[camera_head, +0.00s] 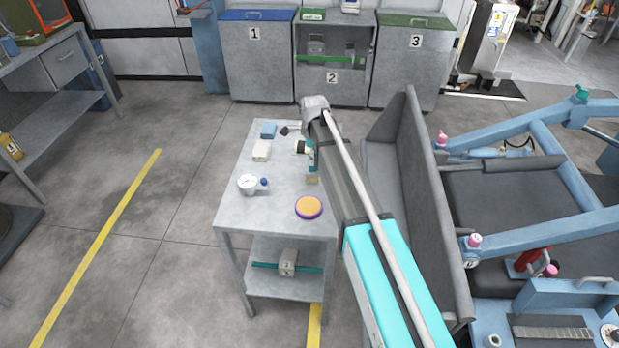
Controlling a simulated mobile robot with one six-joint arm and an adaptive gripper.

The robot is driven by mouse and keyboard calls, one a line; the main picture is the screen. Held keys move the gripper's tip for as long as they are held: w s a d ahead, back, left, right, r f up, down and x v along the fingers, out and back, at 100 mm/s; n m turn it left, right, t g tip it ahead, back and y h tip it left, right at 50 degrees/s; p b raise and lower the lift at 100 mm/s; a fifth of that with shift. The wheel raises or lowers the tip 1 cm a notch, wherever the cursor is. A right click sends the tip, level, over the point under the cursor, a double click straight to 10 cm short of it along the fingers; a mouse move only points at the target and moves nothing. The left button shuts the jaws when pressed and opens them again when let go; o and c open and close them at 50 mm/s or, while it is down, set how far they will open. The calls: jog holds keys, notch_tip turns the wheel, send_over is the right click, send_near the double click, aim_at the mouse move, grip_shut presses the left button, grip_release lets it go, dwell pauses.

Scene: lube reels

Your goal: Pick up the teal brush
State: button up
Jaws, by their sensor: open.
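On the grey table (230,205), a narrow teal piece (311,158) shows at the left edge of my arm. A small tan piece (312,180) lies just below it. They look like parts of the teal brush, but my arm covers much of this spot and I cannot tell its full shape. My arm reaches from the bottom right up over the table's right side. My gripper cannot be made out; it seems hidden behind the arm's far end.
A blue block (268,130), a white block (261,151), a white gauge (247,184) and an orange-and-purple disc (308,207) stand on the table. A small black-and-cream item (301,147) is beside the teal piece. A grey upright panel (425,190) is close on the right.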

aim_at(313, 168)
jog(key=shift+f+b, duration=0.95)
jog(key=shift+f, duration=0.3)
grip_shut()
